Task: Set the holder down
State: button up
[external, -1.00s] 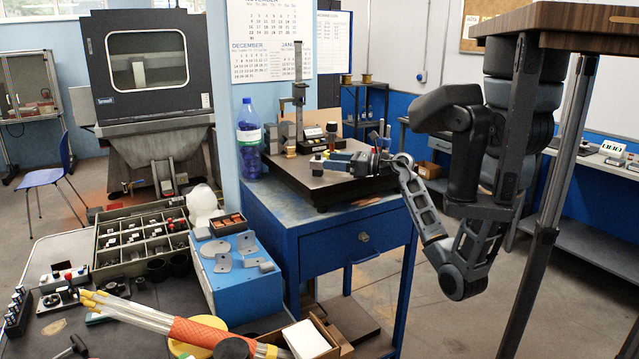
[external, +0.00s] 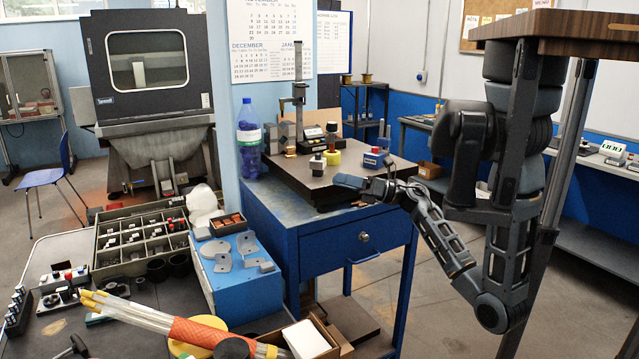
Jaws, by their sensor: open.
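My gripper (external: 352,191) is at the front right of the dark surface plate (external: 290,178), low near its edge. Its fingers point left and hold nothing that I can see. A small holder-like piece with a dark base and pale top (external: 317,166) stands upright on the plate, left of and apart from my fingers. Just behind it is a yellow round piece (external: 332,157) with a dark stem. A blue block with a red part (external: 374,159) stands on the plate behind my gripper. I cannot tell for sure which of these is the holder.
The plate lies on a blue cabinet (external: 345,237). A height gauge (external: 299,100) and a blue bottle (external: 249,138) stand at its back left. A wooden tabletop (external: 590,28) overhangs at upper right. The bench at lower left holds a compartment tray (external: 100,272).

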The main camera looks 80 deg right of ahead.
jog(key=s+a+f+m+t+h, duration=0.3)
jog(key=s+a+m, duration=0.8)
jog(key=m, duration=0.5)
jog(key=s+a+f+m+g, duration=0.2)
jog(key=s+f+m+g, duration=0.2)
jog(key=s+m, duration=0.3)
jog(key=s+a+f+m+g+h, duration=0.1)
jog(key=s+f+m+g, duration=0.3)
jog(key=m, duration=0.5)
jog(key=s+a+f, duration=0.1)
jog(key=s+f, duration=0.1)
jog(key=s, duration=0.1)
jog(key=shift+s+a+f+m+g, duration=0.2)
jog(key=shift+a+f+m+g, duration=0.1)
jog(key=shift+f+m, duration=0.1)
